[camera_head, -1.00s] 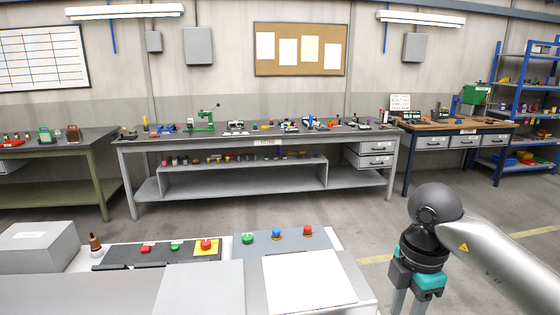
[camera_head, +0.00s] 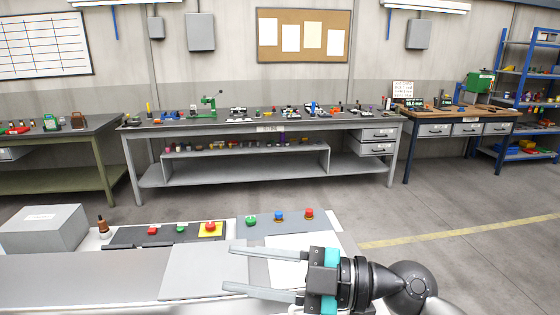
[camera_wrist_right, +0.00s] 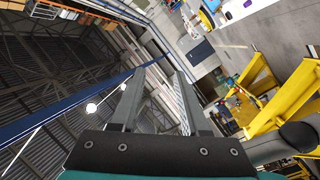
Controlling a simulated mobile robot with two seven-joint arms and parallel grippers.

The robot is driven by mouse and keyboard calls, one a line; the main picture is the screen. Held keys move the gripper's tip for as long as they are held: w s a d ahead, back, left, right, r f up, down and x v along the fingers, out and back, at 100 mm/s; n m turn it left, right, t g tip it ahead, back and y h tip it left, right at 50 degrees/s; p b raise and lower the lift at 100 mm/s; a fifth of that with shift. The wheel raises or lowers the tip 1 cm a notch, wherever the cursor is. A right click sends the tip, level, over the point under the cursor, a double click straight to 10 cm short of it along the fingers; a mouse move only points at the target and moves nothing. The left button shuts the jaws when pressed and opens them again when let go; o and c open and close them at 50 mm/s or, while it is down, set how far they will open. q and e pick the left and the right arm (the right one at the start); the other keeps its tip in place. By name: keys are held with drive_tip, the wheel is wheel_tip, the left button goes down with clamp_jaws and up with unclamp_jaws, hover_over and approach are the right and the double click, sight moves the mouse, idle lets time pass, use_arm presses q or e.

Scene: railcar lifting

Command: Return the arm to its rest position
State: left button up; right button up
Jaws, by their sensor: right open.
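My right gripper (camera_head: 238,270) reaches in from the lower right of the head view. Its two long grey fingers point left and stand apart, with nothing between them. It hangs in front of the control console (camera_head: 90,280) and hides part of the white sheet (camera_head: 285,247) and the grey panel there. The right wrist view also shows the open, empty fingers (camera_wrist_right: 158,95), with the roof and a yellow frame beyond. My left gripper is not in view.
The console carries several push buttons, among them a red one on a yellow plate (camera_head: 210,228), and a grey box (camera_head: 42,230). A long grey workbench (camera_head: 250,130) with tools stands behind it. Blue shelving (camera_head: 520,75) is at the right. The floor between is clear.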

drive_tip(key=w+d+r+m+t+h, duration=0.3)
drive_tip(key=d+m+t, duration=0.2)
drive_tip(key=m+t, duration=0.25)
drive_tip(key=w+d+r+m+t+h, duration=0.2)
drive_tip(key=w+d+m+t, duration=0.15)
drive_tip(key=m+t, duration=0.45)
drive_tip(key=s+d+f+m+g+h, duration=0.25)
drive_tip(key=d+f+m+h, duration=0.65)
drive_tip(key=d+f+h, duration=0.45)
drive_tip(key=s+a+f+n+g, duration=0.2)
drive_tip(key=s+f+g, duration=1)
drive_tip(key=s+f, duration=0.8)
wheel_tip(320, 180, down, 29)
drive_tip(key=s+g+b, duration=0.2)
drive_tip(key=b, duration=0.6)
drive_tip(key=s+d+f+b, duration=0.1)
drive_tip(key=s+f+b, duration=0.2)
drive_tip(key=s+f, duration=0.4)
drive_tip(key=s+d+f+b, duration=0.2)
drive_tip(key=s+f, duration=0.6)
drive_tip(key=f, duration=0.5)
drive_tip(key=shift+s+g+b, duration=0.2)
drive_tip(key=shift+g+b, duration=0.2)
drive_tip(key=shift+b, duration=0.3)
